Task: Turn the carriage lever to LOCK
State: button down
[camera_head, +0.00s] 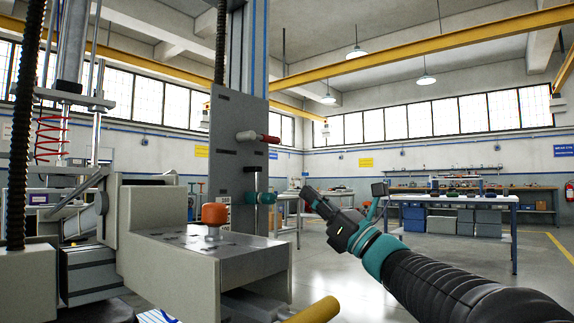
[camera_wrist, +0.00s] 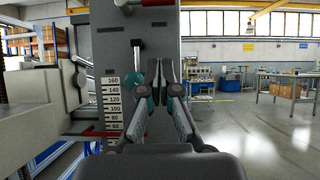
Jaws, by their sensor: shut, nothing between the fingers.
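The tall grey carriage plate (camera_head: 238,165) stands left of centre in the head view and fills the middle of the wrist view (camera_wrist: 193,40). A lever with a red grip (camera_head: 260,137) sticks out to the right from its upper part; its red end shows at the top of the wrist view (camera_wrist: 155,3). Below it are a dark upright bar and a teal knob (camera_head: 263,198). I cannot tell for sure which is the carriage lever, and no LOCK mark is legible. My gripper (camera_head: 308,194) is shut and empty, pointing at the plate from the right. In the wrist view its fingers (camera_wrist: 162,72) partly cover the teal parts.
An orange knob (camera_head: 214,214) sits on the grey block at left. A white height scale (camera_wrist: 112,100) and a red bar (camera_wrist: 95,133) are left of my fingers in the wrist view. Open floor and a workbench (camera_head: 465,202) lie to the right.

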aim_at(265, 138)
jog(key=s+d+r+p+x, duration=0.1)
jog(key=r+p+x, duration=0.1)
jog(key=x, duration=1)
jog(key=shift+w+r+p, duration=0.15)
jog(key=shift+r+p, duration=0.2)
jog(key=shift+p, duration=0.3)
jog(key=shift+a+n, duration=0.1)
jog(key=shift+n, duration=0.3)
